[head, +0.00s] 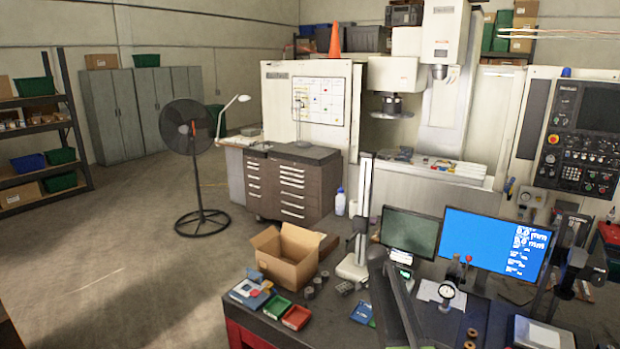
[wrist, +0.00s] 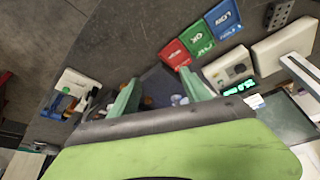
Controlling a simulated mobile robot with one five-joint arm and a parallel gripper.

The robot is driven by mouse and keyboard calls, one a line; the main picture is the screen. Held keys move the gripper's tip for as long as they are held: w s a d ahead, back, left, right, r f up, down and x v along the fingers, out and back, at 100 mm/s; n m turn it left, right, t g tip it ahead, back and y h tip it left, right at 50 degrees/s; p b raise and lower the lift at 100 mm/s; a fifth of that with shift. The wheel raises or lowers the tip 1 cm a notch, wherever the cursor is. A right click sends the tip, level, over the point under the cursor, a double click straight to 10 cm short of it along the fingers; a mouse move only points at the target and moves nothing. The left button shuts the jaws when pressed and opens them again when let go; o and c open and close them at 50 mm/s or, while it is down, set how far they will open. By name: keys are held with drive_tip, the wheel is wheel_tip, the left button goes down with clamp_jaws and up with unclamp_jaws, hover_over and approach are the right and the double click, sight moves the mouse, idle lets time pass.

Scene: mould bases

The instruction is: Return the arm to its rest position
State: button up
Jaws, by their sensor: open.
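My gripper (wrist: 160,92) shows in the wrist view with its two green fingers spread apart. No object is clasped between the fingertips. Beyond and between the fingers is a dark surface or bin with small orange and pale round pieces, partly hidden by the fingers. The green wrist body fills the lower part of that view. I cannot make out my gripper in the head view.
The wrist view shows a red tray (wrist: 175,54), a green tray (wrist: 197,38) and a blue tray (wrist: 226,18). In the head view, the bench holds an open cardboard box (head: 285,258), a blue monitor (head: 495,243) and a dial gauge (head: 446,292). Open floor lies left.

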drive_tip(key=s+a+f+n+y+b, duration=0.1)
drive_tip(key=s+a+f+b, duration=0.2)
drive_tip(key=s+f+b, duration=0.45)
drive_tip(key=s+a+f+n+b, duration=0.25)
drive_tip(key=s+f+b, duration=0.25)
drive_tip(key=f+b, duration=0.55)
drive_tip(key=s+a+f+n+g+y, duration=0.1)
drive_tip(key=s+a+n, duration=0.1)
drive_tip(key=s+n, duration=0.2)
drive_tip(key=s+a+f+n+g+y+b, duration=0.1)
drive_tip(key=s+a+f+n, duration=0.1)
drive_tip(key=s+n, duration=0.3)
drive_tip(key=s+a, duration=0.1)
drive_tip(key=s, duration=0.3)
drive_tip(key=shift+a+y, duration=0.3)
drive_tip(key=shift+y, duration=0.1)
drive_tip(key=shift+f, duration=0.1)
